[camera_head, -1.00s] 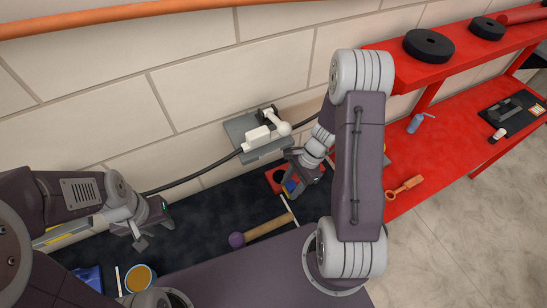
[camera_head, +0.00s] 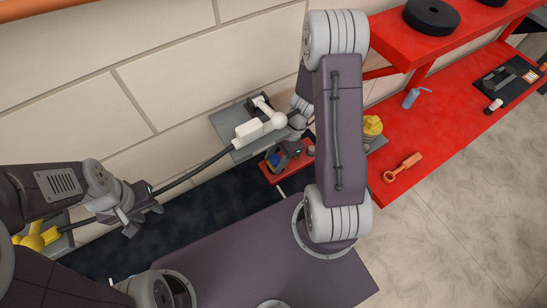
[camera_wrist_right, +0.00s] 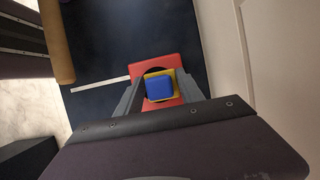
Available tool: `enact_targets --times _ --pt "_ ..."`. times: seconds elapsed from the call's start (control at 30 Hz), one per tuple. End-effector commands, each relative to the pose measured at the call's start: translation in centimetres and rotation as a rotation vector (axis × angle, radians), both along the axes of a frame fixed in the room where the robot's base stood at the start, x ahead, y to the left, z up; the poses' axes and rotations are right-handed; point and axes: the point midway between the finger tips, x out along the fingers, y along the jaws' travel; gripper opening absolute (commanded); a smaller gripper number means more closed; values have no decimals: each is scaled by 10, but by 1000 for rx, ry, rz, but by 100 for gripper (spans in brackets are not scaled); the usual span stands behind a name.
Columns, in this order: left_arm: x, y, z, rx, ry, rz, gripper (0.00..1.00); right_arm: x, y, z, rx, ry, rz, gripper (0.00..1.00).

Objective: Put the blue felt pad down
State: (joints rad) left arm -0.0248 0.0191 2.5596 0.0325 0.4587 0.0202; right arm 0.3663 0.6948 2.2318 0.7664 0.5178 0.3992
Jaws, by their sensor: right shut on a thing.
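The blue felt pad (camera_wrist_right: 160,88) is a small rounded block with a yellow layer showing under it. In the right wrist view it sits between the two fingers of my right gripper (camera_wrist_right: 154,92), which is shut on it. A red holder (camera_wrist_right: 170,62) with a dark round opening lies just beyond and below the pad; I cannot tell if they touch. In the head view my right gripper (camera_head: 277,162) is over this red holder (camera_head: 270,178), with a bit of blue showing. My left gripper (camera_head: 143,221) is open and empty above the dark mat, at the left.
A white strip (camera_wrist_right: 100,84) and a wooden handle (camera_wrist_right: 57,40) lie on the dark mat (camera_head: 215,213). A red shelf (camera_head: 430,150) stands at the right.

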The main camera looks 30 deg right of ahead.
Motion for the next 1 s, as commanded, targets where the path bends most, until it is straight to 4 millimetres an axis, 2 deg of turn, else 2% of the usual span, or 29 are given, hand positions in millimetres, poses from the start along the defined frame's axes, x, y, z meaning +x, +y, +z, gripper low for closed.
enact_targets --times 0.27,0.3,0.37,1.0 --pt "0 0 -7 0 1 0 36 -1 0 -8 1 1 0 0" --pt "0 0 -6 0 1 0 36 -1 0 -7 1 1 0 50" --pt "0 0 -6 0 0 0 36 0 0 -6 0 1 0 66" --pt "0 0 -6 0 0 0 36 -1 0 -7 1 2 1 66"
